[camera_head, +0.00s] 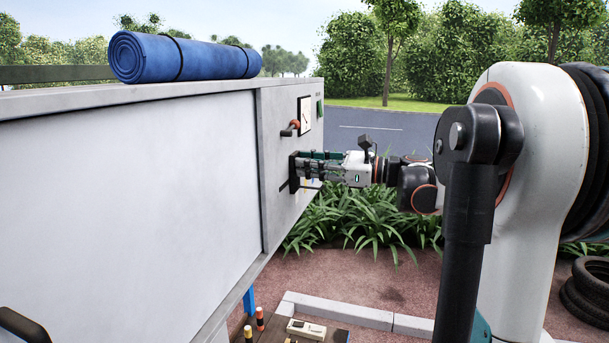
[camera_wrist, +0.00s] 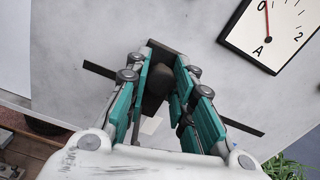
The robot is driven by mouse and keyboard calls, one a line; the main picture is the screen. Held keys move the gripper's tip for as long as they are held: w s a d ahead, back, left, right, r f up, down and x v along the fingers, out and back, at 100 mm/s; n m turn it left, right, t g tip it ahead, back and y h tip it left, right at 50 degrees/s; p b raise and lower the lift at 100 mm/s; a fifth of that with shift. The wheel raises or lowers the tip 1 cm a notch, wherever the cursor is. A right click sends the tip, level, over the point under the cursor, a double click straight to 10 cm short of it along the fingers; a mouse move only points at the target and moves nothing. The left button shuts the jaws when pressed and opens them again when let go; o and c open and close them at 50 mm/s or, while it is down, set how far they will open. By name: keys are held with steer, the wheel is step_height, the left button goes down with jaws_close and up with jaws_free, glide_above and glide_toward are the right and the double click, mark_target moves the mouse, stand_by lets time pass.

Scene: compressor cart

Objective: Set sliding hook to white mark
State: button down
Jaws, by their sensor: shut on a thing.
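The sliding hook (camera_wrist: 157,80) is a dark knob-like piece on a dark plate, set on a black slot (camera_wrist: 240,124) in the grey panel. My gripper (camera_wrist: 163,70) is shut on it, with a teal finger on each side. Slot shows on both sides of the plate. In the head view my gripper (camera_head: 303,165) reaches the panel's end face, where the dark plate (camera_head: 293,172) shows at its fingertips. A small pale patch (camera_wrist: 151,125) lies on the panel below the slot; I cannot tell whether it is the white mark.
A dial (camera_wrist: 270,33) marked A is above right of the slot, its needle near 0. A red-tipped lever (camera_head: 291,128) sits beside the dial in the head view. A blue roll (camera_head: 185,57) lies on the cabinet top. Below are a low table (camera_head: 272,336) and plants (camera_head: 350,220).

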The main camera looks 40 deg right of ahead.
steer(key=w+d, duration=0.2)
steer(key=shift+d, duration=0.3)
steer(key=c, duration=1.3)
jaws_free()
steer(key=shift+c, duration=0.2)
steer(key=v, duration=1.2)
steer(key=shift+w+f, duration=0.1)
steer(key=shift+w, duration=0.05)
